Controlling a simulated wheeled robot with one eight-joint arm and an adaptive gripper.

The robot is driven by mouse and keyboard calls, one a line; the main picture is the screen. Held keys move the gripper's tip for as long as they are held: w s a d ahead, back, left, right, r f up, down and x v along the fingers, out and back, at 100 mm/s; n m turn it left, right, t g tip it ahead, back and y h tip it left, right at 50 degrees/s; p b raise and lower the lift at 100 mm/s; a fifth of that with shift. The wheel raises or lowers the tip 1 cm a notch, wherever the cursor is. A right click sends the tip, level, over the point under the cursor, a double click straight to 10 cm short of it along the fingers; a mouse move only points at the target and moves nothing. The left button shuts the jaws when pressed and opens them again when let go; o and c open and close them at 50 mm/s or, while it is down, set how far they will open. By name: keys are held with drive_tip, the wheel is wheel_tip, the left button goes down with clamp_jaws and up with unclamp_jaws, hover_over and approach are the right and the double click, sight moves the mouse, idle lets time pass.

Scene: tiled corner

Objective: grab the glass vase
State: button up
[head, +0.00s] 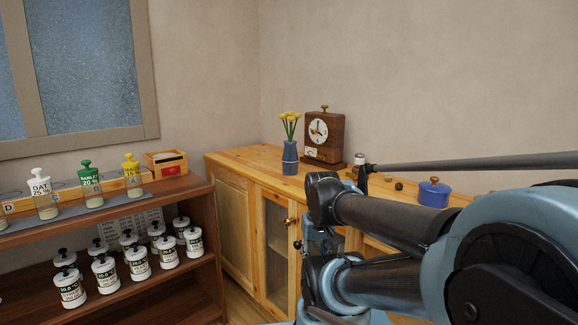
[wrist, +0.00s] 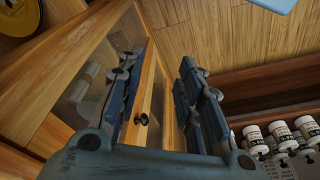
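A blue vase (head: 290,158) with yellow flowers stands upright on top of the pale wooden cabinet (head: 235,162) in the head view, left of a wooden clock. I cannot tell whether it is glass. The vase is not recognisable in the wrist view. My gripper (wrist: 160,66) is open, with its two fingers spread and nothing seen between them but cabinet and floor behind. In the head view my arm is in front of the cabinet, below and right of the vase, and hides part of the cabinet; the fingers are hard to make out there.
The clock (head: 323,137) stands close by the vase; a blue lidded pot (head: 434,193) sits farther right. A dark shelf (head: 180,187) on the left holds several labelled jars. A cabinet door knob (wrist: 142,118) shows near the fingers. Bare wooden floor (wrist: 225,40) lies beyond.

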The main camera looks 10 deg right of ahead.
drive_tip(key=shift+o, duration=1)
drive_tip(key=o, duration=0.9)
drive_tip(key=shift+r, duration=0.95)
wheel_tip(320, 180, up, 28)
drive_tip(key=n+t+y, duration=0.1)
drive_tip(key=n+t, duration=0.1)
drive_tip(key=t, duration=0.2)
hover_over(293, 153)
drive_tip(key=s+d, duration=0.2)
drive_tip(key=s, duration=0.5)
drive_tip(key=x, duration=1.1)
drive_tip(key=shift+w+a, duration=0.45)
drive_tip(key=shift+x, duration=2.6)
